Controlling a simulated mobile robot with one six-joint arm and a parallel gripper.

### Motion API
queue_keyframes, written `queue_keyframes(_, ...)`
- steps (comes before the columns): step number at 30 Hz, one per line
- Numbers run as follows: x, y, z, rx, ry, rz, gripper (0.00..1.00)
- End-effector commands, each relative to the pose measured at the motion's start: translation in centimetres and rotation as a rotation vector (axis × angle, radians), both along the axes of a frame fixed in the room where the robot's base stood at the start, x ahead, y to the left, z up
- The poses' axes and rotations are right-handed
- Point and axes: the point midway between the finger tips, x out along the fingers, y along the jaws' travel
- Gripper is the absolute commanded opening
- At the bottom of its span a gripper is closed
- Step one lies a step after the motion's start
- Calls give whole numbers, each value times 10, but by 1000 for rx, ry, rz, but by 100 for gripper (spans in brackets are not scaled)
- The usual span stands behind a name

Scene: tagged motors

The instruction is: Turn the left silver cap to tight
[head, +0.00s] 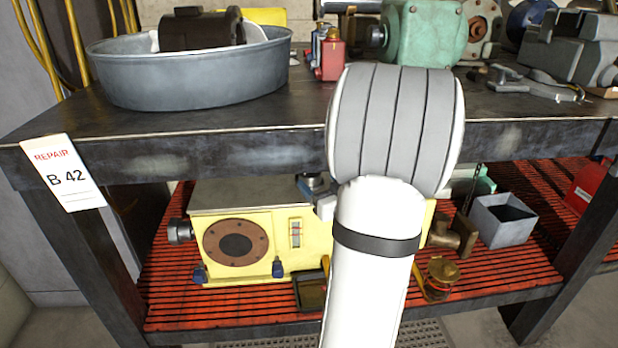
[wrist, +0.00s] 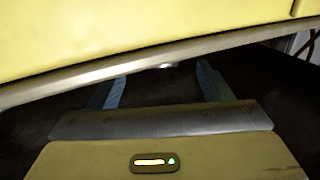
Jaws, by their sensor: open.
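A yellow gearbox housing (head: 268,228) stands on the red slatted lower shelf, with a round brown flange on its front. A silver-grey knob (head: 180,231) sticks out of its left side. A dark grey-blue round piece (head: 312,184) shows at its top right, beside my arm; I cannot tell which part is the left silver cap. In the wrist view, my gripper (wrist: 160,82) is open, with two bluish fingers apart and nothing clear between them. The head view hides my gripper behind my arm.
The dark workbench top (head: 230,125) overhangs the shelf closely. A grey basin (head: 190,75) and a green machine (head: 425,32) stand on it. A grey open box (head: 502,222), a brass fitting (head: 452,236) and a small amber jar (head: 440,277) are right of my arm.

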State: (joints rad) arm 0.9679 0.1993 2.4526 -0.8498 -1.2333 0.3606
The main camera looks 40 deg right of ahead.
Motion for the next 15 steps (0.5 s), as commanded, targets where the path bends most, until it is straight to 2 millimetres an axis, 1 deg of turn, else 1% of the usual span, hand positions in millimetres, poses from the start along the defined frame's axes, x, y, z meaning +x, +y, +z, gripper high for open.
queue_keyframes(1,10,0,-3,-2,-1,4,72)
queue_keyframes(6,32,-5,-2,0,0,2,72)
queue_keyframes(10,40,-6,-1,0,1,1,72)
queue_keyframes(15,42,-7,0,1,1,1,72)
